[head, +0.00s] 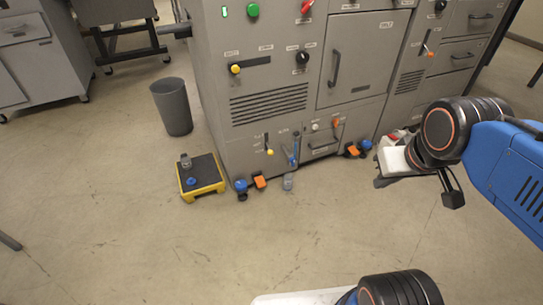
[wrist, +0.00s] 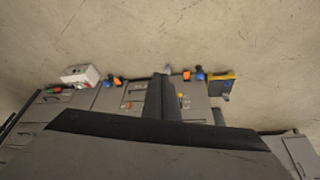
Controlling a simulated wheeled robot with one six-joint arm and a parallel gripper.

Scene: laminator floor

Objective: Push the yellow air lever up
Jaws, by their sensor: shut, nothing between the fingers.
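A small lever with a yellow knob (head: 270,151) hangs low on the front of the grey machine, its knob at the lower end of a short upright slot. A second yellow knob (head: 235,69) sits higher, at the left end of a level slot. I cannot read which label says air. In the wrist view, turned upside down, a yellow knob (wrist: 181,96) shows small beside my gripper's fingers. My gripper (wrist: 161,95) is shut and empty. In the head view my arm is at the right, apart from the lever.
A grey bin (head: 172,107) stands at left. The front floor is mostly free.

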